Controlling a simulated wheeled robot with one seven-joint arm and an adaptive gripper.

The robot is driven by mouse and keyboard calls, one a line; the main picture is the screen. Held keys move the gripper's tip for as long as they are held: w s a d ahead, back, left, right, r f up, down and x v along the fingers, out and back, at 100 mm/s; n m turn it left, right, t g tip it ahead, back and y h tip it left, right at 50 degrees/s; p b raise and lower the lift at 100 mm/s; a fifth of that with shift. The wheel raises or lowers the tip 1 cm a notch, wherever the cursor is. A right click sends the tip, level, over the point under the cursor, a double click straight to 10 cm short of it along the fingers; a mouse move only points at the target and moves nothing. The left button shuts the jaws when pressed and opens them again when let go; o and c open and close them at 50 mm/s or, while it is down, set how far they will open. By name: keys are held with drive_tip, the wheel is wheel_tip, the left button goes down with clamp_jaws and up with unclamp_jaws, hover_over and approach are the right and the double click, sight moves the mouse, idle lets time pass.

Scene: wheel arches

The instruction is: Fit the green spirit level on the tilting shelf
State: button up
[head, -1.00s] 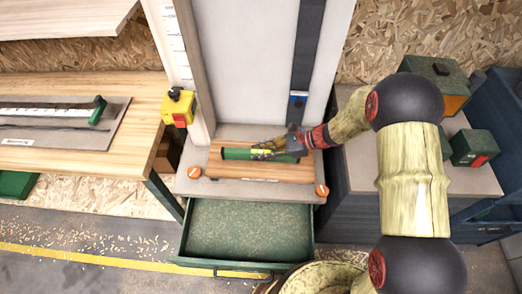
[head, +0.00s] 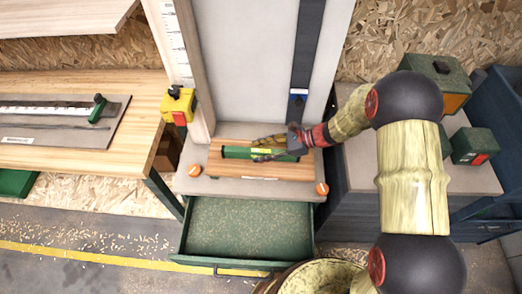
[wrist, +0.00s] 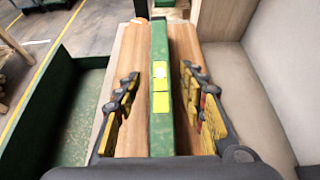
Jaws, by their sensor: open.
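The green spirit level (head: 235,153), with a yellow window and a pale label, lies lengthwise on the wooden tilting shelf (head: 225,170). In the wrist view the level (wrist: 160,135) runs up the middle, with bare wood of the shelf (wrist: 185,45) on both sides. My gripper (head: 256,149) is open over the level's right part. In the wrist view its fingers (wrist: 160,72) stand on either side of the level, with a visible gap on each side. I cannot tell how far the shelf is tilted.
A grey ledge (head: 245,188) with orange knobs lies around the shelf. Below it is an open green drawer (head: 245,230). A tall grey panel (head: 245,65) rises behind. A yellow box with a red front (head: 178,106) is at left. Green boxes (head: 472,146) stand at right.

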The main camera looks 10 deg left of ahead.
drive_tip(key=v, duration=1.2)
drive_tip(key=shift+w, duration=0.1)
